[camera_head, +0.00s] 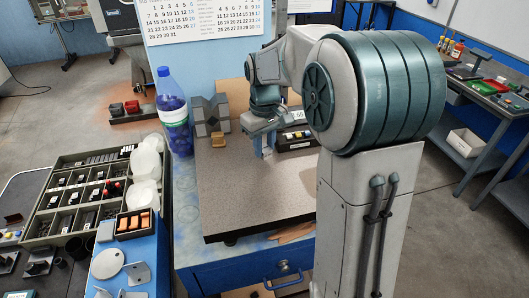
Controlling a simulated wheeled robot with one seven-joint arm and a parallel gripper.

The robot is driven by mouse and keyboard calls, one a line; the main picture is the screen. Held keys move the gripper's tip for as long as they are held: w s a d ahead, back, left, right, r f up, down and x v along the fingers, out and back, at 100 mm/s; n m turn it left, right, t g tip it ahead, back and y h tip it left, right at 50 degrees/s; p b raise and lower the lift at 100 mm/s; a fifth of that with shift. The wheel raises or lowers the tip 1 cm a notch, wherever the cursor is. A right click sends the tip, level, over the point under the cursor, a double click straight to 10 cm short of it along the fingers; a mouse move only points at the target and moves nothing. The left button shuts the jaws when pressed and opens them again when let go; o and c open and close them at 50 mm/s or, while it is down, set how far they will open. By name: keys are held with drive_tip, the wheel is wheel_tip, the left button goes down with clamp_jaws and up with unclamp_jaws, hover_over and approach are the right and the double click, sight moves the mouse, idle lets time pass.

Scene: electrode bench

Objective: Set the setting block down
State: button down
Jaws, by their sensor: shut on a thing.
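My gripper (266,147) points down over the back part of the speckled grey surface plate (250,190). It is shut on a small pale piece, seemingly the setting block; the fingers and the arm hide most of it, and its shape is hard to make out. I cannot tell whether its underside touches the plate. A grey block with a V notch (210,116) stands left of my gripper at the plate's back left. A small brass-coloured block (218,139) sits just in front of that notched block, apart from my gripper.
A dark holder with pale pieces (296,139) stands right of my gripper. A blue-capped bottle (173,115) stands left of the plate. A sectioned parts tray (80,190) and an orange-filled box (134,223) lie further left. The plate's front half is clear.

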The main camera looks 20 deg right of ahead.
sight(264, 148)
drive_tip(key=shift+f, duration=1.55)
drive_tip(key=shift+f, duration=0.2)
drive_tip(key=c, duration=1.1)
unclamp_jaws()
drive_tip(key=shift+r, duration=0.1)
